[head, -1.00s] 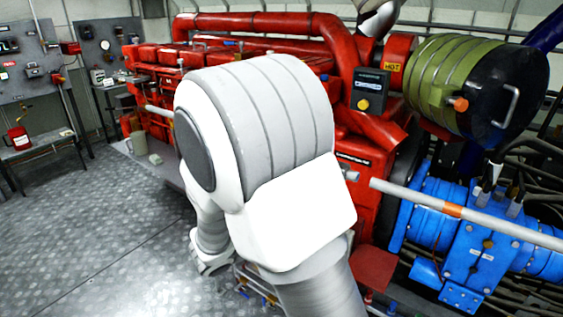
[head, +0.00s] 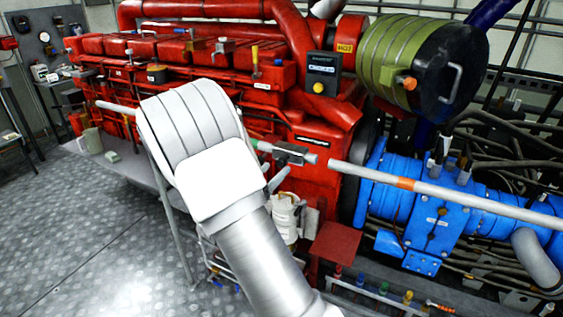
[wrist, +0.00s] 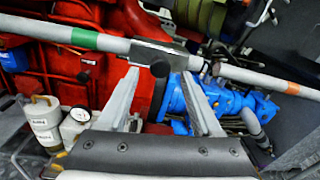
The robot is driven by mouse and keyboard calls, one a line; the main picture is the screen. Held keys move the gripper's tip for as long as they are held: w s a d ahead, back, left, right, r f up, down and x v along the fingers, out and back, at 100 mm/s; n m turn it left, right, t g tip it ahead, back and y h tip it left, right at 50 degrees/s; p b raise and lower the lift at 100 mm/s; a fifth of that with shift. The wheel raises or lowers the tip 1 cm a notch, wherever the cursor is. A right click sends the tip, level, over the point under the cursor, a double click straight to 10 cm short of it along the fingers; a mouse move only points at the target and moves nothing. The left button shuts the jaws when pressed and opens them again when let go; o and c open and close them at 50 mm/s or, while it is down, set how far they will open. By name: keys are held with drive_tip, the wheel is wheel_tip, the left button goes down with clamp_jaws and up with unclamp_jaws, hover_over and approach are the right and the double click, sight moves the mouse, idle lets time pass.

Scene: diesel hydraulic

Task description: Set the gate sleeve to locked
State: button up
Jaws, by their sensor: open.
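The gate sleeve appears to be the grey block with a dark knob (wrist: 158,57) in the wrist view; it also shows in the head view (head: 290,154). It sits at the end of the left pale bar (wrist: 50,32), right of a green band. A short gap separates that bar's end from the right bar (wrist: 255,77), which carries an orange band. My gripper (wrist: 158,80) is open, its two fingers apart just below and in front of the sleeve. Nothing is held. In the head view my arm hides most of the gripper.
A red engine (head: 200,80) stands behind the bars. A blue pump (head: 425,215) is at the right, below a green-black drum (head: 425,60). A white canister (wrist: 42,122) and a round gauge (wrist: 76,124) are left of my gripper. Floor at left is clear.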

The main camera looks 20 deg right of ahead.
sight(280, 164)
drive_tip(key=x, duration=0.5)
drive_tip(key=shift+a, duration=0.1)
clamp_jaws()
idle(1.3)
